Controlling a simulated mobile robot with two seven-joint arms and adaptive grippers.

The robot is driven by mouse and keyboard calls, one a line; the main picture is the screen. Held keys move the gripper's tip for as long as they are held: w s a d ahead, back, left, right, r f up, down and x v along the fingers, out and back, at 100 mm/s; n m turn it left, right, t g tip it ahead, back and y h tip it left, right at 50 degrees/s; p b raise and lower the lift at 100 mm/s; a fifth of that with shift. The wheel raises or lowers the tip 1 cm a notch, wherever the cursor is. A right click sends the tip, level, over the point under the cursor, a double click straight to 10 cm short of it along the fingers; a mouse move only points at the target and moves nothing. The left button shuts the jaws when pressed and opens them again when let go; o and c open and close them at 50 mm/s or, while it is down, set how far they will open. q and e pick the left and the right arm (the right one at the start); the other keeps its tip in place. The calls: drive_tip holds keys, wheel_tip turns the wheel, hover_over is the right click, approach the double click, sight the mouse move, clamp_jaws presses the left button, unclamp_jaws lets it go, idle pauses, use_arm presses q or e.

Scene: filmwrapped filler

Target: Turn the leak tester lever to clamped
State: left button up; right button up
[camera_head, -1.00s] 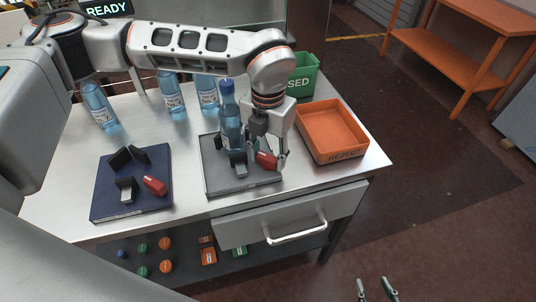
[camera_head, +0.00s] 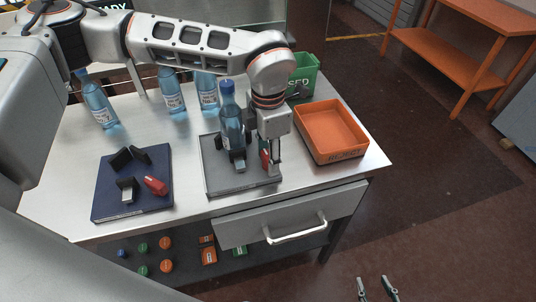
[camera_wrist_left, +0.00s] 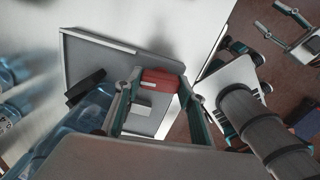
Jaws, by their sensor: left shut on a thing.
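A grey-plated fixture (camera_head: 213,178) stands on the metal table with a blue-capped water bottle (camera_head: 230,119) upright in it. I take it as the leak tester; its label is unreadable. Its red lever (camera_head: 264,157) is on the right side, mostly hidden by my left gripper (camera_head: 270,166) in the head view. In the left wrist view the red lever (camera_wrist_left: 161,79) lies between the fingers of my left gripper (camera_wrist_left: 158,92), which is shut on it. My right gripper (camera_head: 376,288) is open and empty, low over the floor in front of the table.
A navy-plated fixture (camera_head: 105,207) with another red lever (camera_head: 155,186) stands at left. Several bottles (camera_head: 98,104) stand behind. An orange tray (camera_head: 339,150) and a green bin (camera_head: 306,78) stand close on the right. A drawer (camera_head: 290,218) is below.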

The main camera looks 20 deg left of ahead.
sight(268, 157)
use_arm(q)
drive_tip(key=m, duration=0.5)
drive_tip(key=shift+r+m+p, duration=0.15)
drive_tip(key=shift+m+p, duration=0.15)
drive_tip(key=shift+w+m+p, duration=0.1)
drive_tip(key=shift+m+p, duration=0.25)
drive_tip(key=shift+m, duration=1.95)
drive_tip(key=o, duration=0.8)
drive_tip(key=shift+o, duration=0.2)
wheel_tip(268, 157, up, 12)
drive_tip(key=shift+s, duration=0.2)
